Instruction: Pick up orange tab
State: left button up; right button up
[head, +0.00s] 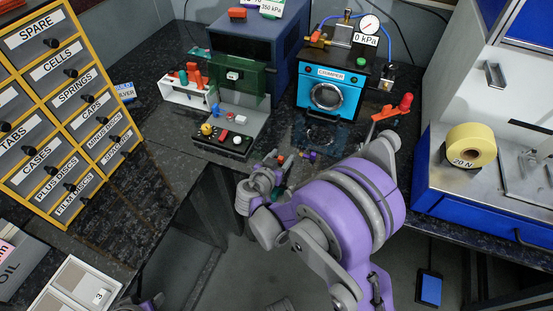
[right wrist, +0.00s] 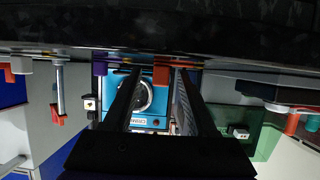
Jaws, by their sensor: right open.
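A small orange piece, which looks like the orange tab (head: 281,158), is at the front edge of the dark bench, below the crimper. My right gripper (head: 277,163) is right at it, with its fingers partly hidden by my wrist. In the right wrist view the orange tab (right wrist: 160,77) shows between the two dark fingers of my open right gripper (right wrist: 155,85), near their tips. I cannot tell whether either finger touches it. My left gripper is not in view.
A purple piece (head: 309,155) lies close beside the tab and also shows in the right wrist view (right wrist: 99,68). The blue crimper (head: 328,95) stands behind. A red-handled tool (head: 392,108) is to the right. A white rack (head: 187,95) and a dark button panel (head: 225,138) are to the left.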

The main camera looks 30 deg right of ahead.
aim_at(281, 157)
grip_shut()
notch_tip(281, 157, up, 10)
jog(key=shift+r+p, duration=0.1)
jog(key=shift+p, duration=0.95)
